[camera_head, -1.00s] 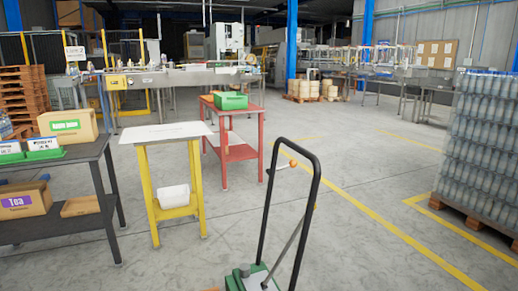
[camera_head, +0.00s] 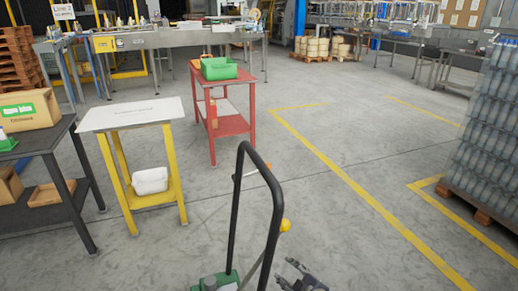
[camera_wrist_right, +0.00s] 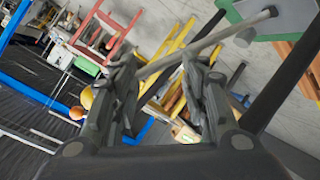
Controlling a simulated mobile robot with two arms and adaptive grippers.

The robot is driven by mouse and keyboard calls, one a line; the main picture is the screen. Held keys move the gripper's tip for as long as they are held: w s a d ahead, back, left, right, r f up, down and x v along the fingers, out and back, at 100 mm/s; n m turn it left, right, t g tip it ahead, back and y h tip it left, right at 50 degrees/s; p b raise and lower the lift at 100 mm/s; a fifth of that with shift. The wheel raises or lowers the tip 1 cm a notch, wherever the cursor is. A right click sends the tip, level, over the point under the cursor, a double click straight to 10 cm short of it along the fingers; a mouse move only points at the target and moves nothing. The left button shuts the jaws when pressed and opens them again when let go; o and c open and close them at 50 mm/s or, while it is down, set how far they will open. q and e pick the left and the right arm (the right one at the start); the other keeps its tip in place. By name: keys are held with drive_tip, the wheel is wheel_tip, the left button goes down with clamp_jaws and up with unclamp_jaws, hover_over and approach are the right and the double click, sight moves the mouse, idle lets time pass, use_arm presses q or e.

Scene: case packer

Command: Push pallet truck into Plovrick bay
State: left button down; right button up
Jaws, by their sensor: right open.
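The pallet truck's black loop handle (camera_head: 238,200) stands upright at the lower middle of the head view, over its green base (camera_head: 215,282). An orange-tipped lever and a yellow knob (camera_head: 285,225) show by the handle. My right gripper (camera_head: 303,275) is just right of the handle's lower part in the picture, fingers apart. In the right wrist view my gripper (camera_wrist_right: 168,72) is open; a grey rod of the truck (camera_wrist_right: 215,38) passes beyond its fingertips. I cannot tell whether it touches. My left gripper is not in view. No Plovrick sign is readable.
Yellow floor lines (camera_head: 345,180) run to the right of the truck. A pallet of wrapped bottles (camera_head: 490,145) stands at the right. A red table (camera_head: 235,125), a white-topped yellow table (camera_head: 135,113) and a dark shelf table (camera_head: 50,140) stand left. Open floor lies between.

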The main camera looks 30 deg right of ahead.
drive_tip(key=w+d+r+n+t+y+p, duration=0.2)
drive_tip(key=r+n, duration=0.1)
drive_tip(key=r, duration=0.7)
drive_tip(key=w+d+r+n+t+y+p, duration=0.2)
drive_tip(key=w+r+n+t, duration=0.15)
drive_tip(key=r, duration=0.55)
drive_tip(key=n+g+y+p, duration=0.2)
drive_tip(key=n+y+p, duration=0.2)
drive_tip(key=n+y, duration=0.5)
approach(258, 164)
drive_tip(key=shift+n+h, duration=0.25)
drive_tip(key=shift+h, duration=0.25)
drive_tip(key=x, duration=0.3)
drive_tip(key=p+x, duration=0.1)
drive_tip(key=x, duration=0.3)
drive_tip(key=d+x, duration=0.1)
drive_tip(key=x, duration=0.2)
drive_tip(key=shift+w+a+f+p, duration=0.1)
drive_tip(key=shift+w+f+p, duration=0.1)
drive_tip(key=shift+w+p, duration=0.25)
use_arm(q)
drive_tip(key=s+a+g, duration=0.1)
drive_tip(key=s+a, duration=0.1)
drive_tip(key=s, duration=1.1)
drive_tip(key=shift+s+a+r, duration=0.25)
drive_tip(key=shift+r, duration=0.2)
use_arm(e)
clamp_jaws()
